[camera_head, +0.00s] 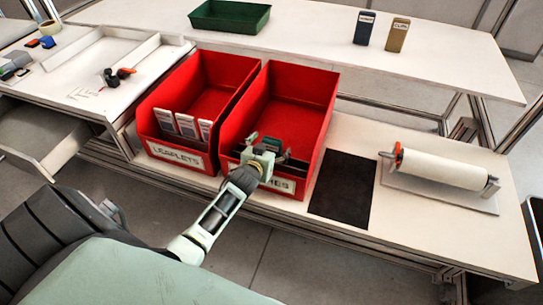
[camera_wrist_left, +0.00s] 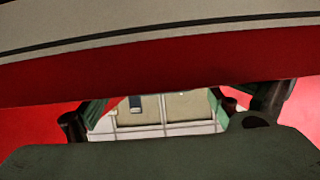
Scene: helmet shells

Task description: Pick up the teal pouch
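My left gripper (camera_head: 271,146) reaches over the front of the right red bin (camera_head: 303,84), whose label is partly covered by my arm. Its fingers look spread apart. In the left wrist view a wide gap shows between the green-edged fingers (camera_wrist_left: 158,108), with nothing held there. No teal pouch can be made out clearly. Small teal-green parts show at the gripper inside the bin, and I cannot tell whether any belong to a pouch. The gripper and the bin's front wall hide part of the bin floor. My right gripper is not in view.
The left red bin (camera_head: 211,84), labelled LEAFLETS, holds several pale packets (camera_head: 184,125). A dark mat (camera_head: 342,187) and a white roll on a holder (camera_head: 443,169) lie to the right. A green tray (camera_head: 229,16) and two small boxes (camera_head: 396,35) stand on the back table.

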